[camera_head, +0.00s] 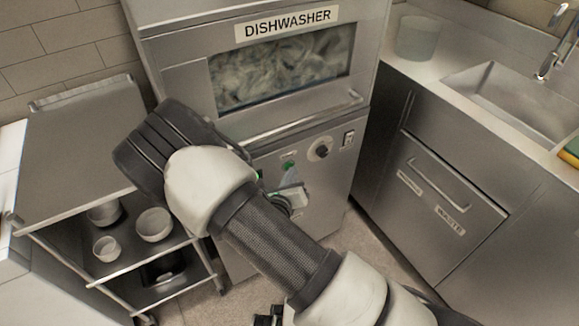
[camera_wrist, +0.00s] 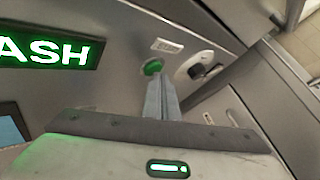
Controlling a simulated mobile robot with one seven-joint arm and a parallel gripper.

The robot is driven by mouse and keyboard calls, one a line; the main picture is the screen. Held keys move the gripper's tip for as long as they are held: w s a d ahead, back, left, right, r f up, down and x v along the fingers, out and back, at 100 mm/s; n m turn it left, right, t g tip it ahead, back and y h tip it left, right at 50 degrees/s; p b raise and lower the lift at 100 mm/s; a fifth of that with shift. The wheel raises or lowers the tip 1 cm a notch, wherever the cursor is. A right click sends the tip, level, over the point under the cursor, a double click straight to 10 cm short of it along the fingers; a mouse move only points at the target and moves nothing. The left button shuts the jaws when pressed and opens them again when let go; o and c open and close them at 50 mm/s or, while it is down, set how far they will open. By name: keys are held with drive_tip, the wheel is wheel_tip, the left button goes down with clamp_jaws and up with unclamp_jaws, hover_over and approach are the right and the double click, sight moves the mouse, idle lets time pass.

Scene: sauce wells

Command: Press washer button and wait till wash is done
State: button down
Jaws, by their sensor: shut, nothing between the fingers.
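The steel dishwasher (camera_head: 190,40) stands in the middle of the head view, its hood down, with a blurred, pale swirl behind its window (camera_head: 285,68). Its green button (camera_head: 287,165) is on the front panel; it also shows in the wrist view (camera_wrist: 153,67). My gripper (camera_head: 287,172) is shut and empty, its fingertips right at or just below the button. I cannot tell whether they touch it. In the wrist view my gripper's fingers (camera_wrist: 160,85) point up at the button. A lit green display (camera_wrist: 48,54) there shows the letters "ASH"; the rest is cut off.
A black knob (camera_head: 321,150) and a switch (camera_head: 348,139) sit right of the button. A steel cart (camera_head: 80,150) with bowls stands at the left. A counter with a sink (camera_head: 515,95) and drawers is at the right.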

drive_tip(key=shift+s+d, duration=0.35)
drive_tip(key=shift+s, duration=0.15)
drive_tip(key=shift+s, duration=0.1)
drive_tip(key=s+d, duration=0.1)
drive_tip(key=s, duration=0.1)
drive_tip(key=s+d+p, duration=0.1)
drive_tip(key=s, duration=0.1)
drive_tip(key=shift+d, duration=0.4)
idle(0.5)
